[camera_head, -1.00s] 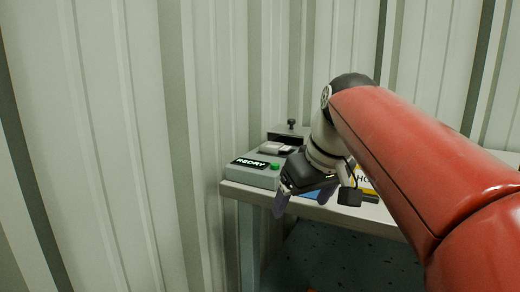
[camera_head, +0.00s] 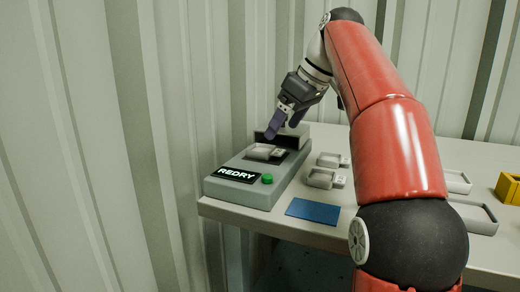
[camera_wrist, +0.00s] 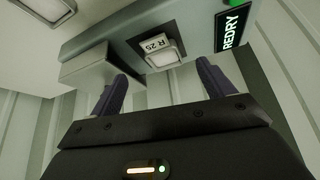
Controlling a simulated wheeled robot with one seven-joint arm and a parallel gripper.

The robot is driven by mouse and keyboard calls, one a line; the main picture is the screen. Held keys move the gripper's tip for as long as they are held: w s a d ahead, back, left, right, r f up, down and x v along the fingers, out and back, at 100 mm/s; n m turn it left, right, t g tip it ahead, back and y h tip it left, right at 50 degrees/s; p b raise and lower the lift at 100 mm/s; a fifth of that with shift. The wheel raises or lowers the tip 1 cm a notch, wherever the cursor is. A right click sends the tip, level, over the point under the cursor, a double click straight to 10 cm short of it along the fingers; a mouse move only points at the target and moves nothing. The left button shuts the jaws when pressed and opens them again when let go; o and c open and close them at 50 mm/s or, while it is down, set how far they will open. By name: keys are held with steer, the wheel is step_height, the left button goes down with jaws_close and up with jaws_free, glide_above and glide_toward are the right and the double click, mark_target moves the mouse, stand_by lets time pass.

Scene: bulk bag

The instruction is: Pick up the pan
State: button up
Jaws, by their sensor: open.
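A small pale pan (camera_head: 261,152) sits in the dark recess on top of the grey REDRY device (camera_head: 240,190). It also shows in the wrist view (camera_wrist: 165,56), with a tag reading "R 25". My gripper (camera_head: 286,124) is open and empty, its purple fingers pointing down just above and behind the pan. In the wrist view the two fingertips (camera_wrist: 162,72) stand apart, one to each side of the pan in the picture. I cannot tell the exact gap between fingers and pan. Two similar small pans (camera_head: 332,159) (camera_head: 321,178) stand on the table right of the device.
A green button (camera_head: 267,179) is on the device's front. A blue mat (camera_head: 313,211) lies at the table's front edge. Larger pale trays (camera_head: 476,216) and a yellow box (camera_head: 508,188) are at the right. The corrugated wall is close at left and behind.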

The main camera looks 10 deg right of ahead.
mark_target(267, 149)
steer(key=x, duration=0.2)
steer(key=b+x, duration=0.1)
steer(key=x, duration=0.4)
steer(key=shift+a+r, duration=0.15)
steer(key=shift+a, duration=0.15)
steer(key=c, duration=1.2)
steer(key=shift+o, duration=0.2)
steer(key=shift+r, duration=0.1)
